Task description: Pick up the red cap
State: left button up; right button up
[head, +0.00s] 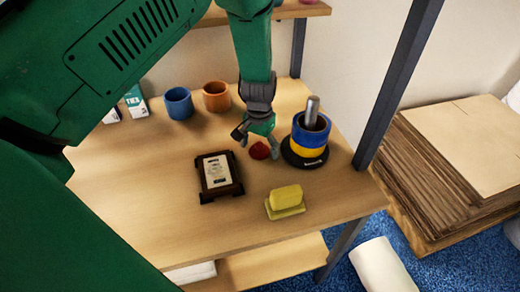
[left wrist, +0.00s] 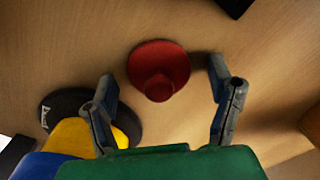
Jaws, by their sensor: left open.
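The red cap (head: 260,151) lies on the wooden shelf in the head view, just below my left gripper (head: 258,138). In the left wrist view the red cap (left wrist: 159,71), a wide round disc with a narrower knob, sits between and a little beyond the two fingers of my left gripper (left wrist: 166,100). The fingers are spread apart on either side of it and do not touch it. My left gripper is open and empty. My right gripper is not in view.
A round black base with blue and yellow rings (head: 309,137) stands close right of the cap. A dark framed plaque (head: 218,176) lies left, a yellow butter dish (head: 286,199) in front. Blue (head: 178,103) and orange (head: 216,96) mugs stand behind. A shelf post (head: 398,85) rises at right.

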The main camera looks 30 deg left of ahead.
pick_arm(q)
jog(key=c, duration=1)
jog(key=shift+c, duration=0.2)
jog(key=shift+r, duration=0.1)
